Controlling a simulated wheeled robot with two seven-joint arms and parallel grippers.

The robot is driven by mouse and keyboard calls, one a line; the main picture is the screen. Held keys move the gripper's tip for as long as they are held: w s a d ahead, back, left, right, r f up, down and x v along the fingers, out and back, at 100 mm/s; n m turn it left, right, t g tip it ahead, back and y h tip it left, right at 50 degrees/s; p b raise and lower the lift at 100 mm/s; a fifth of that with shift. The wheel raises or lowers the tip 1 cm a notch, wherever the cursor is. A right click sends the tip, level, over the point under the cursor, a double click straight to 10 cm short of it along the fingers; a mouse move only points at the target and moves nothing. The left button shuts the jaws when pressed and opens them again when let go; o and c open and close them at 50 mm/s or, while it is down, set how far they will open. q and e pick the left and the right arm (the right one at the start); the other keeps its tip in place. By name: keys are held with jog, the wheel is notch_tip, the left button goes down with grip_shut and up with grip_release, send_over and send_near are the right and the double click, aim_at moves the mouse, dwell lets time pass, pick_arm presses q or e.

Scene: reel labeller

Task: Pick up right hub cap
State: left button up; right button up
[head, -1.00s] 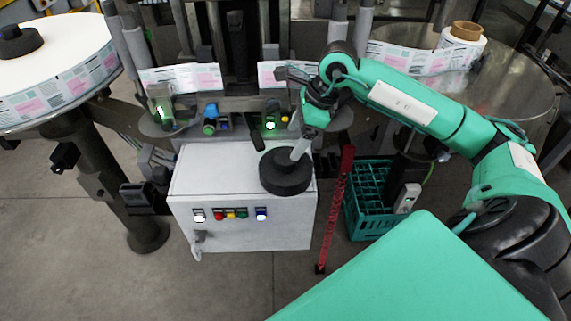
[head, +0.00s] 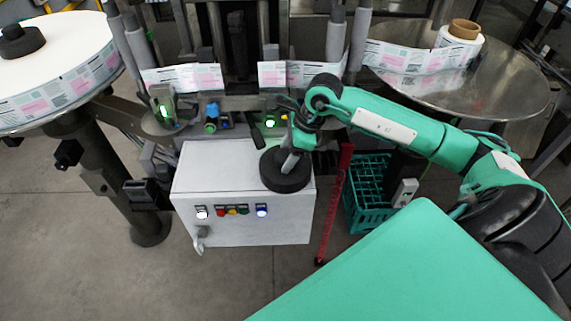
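The right hub cap (head: 286,180) is a thick black disc lying on the right part of the top of the white control box. My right gripper (head: 290,163) comes down from above onto the middle of the cap. The gripper's fingers are seen from above, largely covered by the wrist, so I cannot tell whether they are open or shut on the cap's knob. My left gripper is not in view. Another black hub cap (head: 20,41) sits on the big label reel at the left.
The white control box (head: 240,225) has several coloured buttons on its front. A red bar (head: 336,205) and a teal crate (head: 370,215) stand to its right. A bare metal reel disc (head: 480,85) with a small label roll (head: 458,44) is at the upper right.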

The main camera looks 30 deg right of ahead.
jog(key=c, duration=1.1)
jog(key=shift+c, duration=0.2)
jog(key=shift+r, duration=0.15)
